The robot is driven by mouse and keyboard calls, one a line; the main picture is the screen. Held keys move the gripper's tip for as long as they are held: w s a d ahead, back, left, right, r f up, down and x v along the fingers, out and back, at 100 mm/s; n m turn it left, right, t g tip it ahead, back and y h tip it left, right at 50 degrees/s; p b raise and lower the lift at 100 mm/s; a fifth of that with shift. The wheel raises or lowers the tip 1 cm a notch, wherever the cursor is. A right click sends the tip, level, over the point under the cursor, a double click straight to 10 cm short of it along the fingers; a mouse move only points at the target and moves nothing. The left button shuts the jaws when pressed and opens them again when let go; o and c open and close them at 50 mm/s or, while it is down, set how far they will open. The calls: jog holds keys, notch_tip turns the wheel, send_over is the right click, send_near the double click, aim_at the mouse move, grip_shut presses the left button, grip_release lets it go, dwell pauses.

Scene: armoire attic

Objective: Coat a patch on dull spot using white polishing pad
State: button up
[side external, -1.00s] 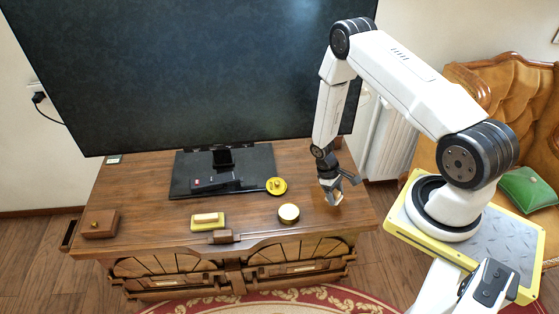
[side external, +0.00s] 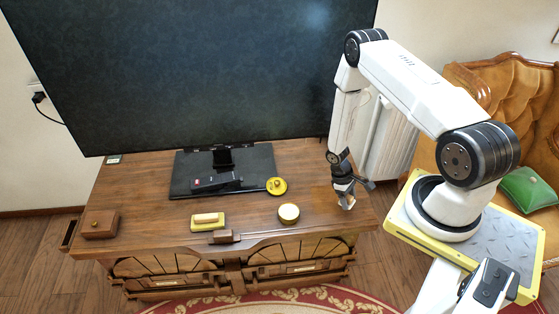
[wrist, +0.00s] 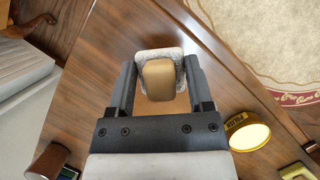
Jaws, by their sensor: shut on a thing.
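My gripper (side external: 347,196) is over the right end of the wooden cabinet top (side external: 250,220). In the wrist view, my gripper (wrist: 158,85) is shut on the white polishing pad (wrist: 143,57), a fuzzy whitish pad with a tan block on it. The pad is small in the side view, and I cannot tell if it touches the wood. An open round polish tin (side external: 288,213) stands to the left of my gripper; it also shows in the wrist view (wrist: 248,133).
A yellow lid (side external: 276,186) lies by the television stand (side external: 180,178). A yellow pad with a wooden handle (side external: 208,222) and a brown box (side external: 100,224) are further left. The large television screen (side external: 200,75) rises behind. Bare wood surrounds the tin.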

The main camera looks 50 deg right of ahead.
aim_at(344, 212)
jog(key=shift+f, duration=2)
jog(key=shift+w+d+f, duration=0.55)
jog(key=shift+w+d, duration=0.1)
jog(key=shift+d, duration=0.05)
jog(key=shift+c, duration=0.6)
jog(key=shift+w+d, duration=0.65)
jog(key=shift+w, duration=0.05)
jog(key=shift+s+a, duration=1.3)
jog(key=shift+r, duration=4.1)
jog(key=shift+a, duration=0.1)
